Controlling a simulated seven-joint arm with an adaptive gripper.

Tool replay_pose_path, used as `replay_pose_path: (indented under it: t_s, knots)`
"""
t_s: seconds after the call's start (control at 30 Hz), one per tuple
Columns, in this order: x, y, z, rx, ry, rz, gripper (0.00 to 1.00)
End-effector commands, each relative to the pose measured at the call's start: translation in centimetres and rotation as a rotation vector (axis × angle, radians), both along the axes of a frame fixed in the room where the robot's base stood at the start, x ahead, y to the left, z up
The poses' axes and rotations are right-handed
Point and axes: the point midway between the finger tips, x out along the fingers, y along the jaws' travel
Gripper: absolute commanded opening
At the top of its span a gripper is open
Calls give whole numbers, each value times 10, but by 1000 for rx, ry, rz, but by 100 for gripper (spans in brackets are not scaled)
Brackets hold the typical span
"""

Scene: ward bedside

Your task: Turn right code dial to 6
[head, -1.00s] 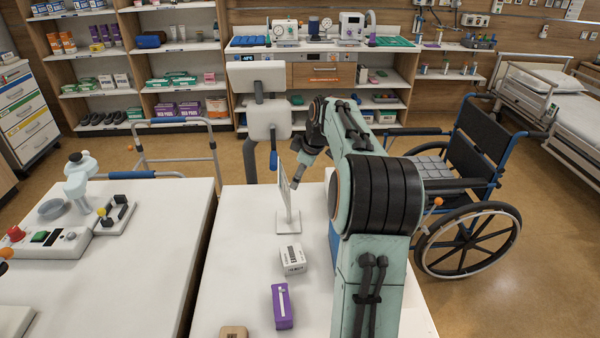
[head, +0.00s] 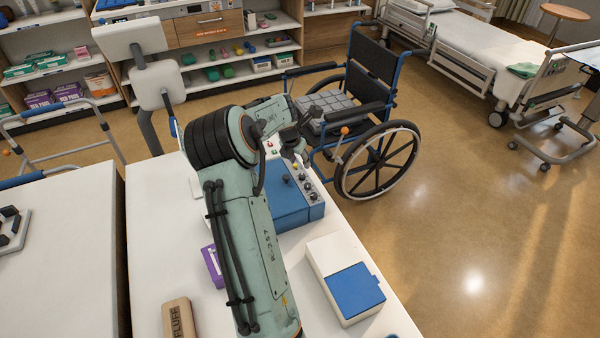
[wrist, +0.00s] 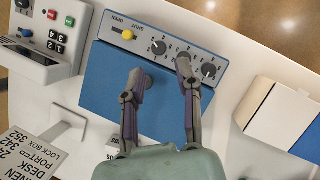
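The lock box (wrist: 140,90) has a blue top and a grey panel (wrist: 180,52) along one edge. The panel carries a yellow knob (wrist: 127,35) by the words OPEN and SHUT, then a left dark dial (wrist: 158,47) and the right code dial (wrist: 208,71), both ringed with small numbers. I cannot read either dial's setting.
A placard (wrist: 52,142) with printed numbers stands beside the box. A device with red and green buttons (wrist: 52,32) is at the left in the wrist view. A white-and-blue box (head: 343,278) lies nearer on the table. A wheelchair (head: 365,125) stands beyond the table edge.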

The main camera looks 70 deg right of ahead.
Motion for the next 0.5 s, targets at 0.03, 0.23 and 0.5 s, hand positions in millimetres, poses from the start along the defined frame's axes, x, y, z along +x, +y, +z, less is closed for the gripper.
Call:
replay_pose_path:
  t_s: [0.03, 0.23, 0.5]
  knots:
    - [-2, 1, -5, 0, 29, 3, 32]
    - [5, -3, -28, 5, 37, 19, 32]
    - [3, -18, -64, 6, 35, 19, 32]
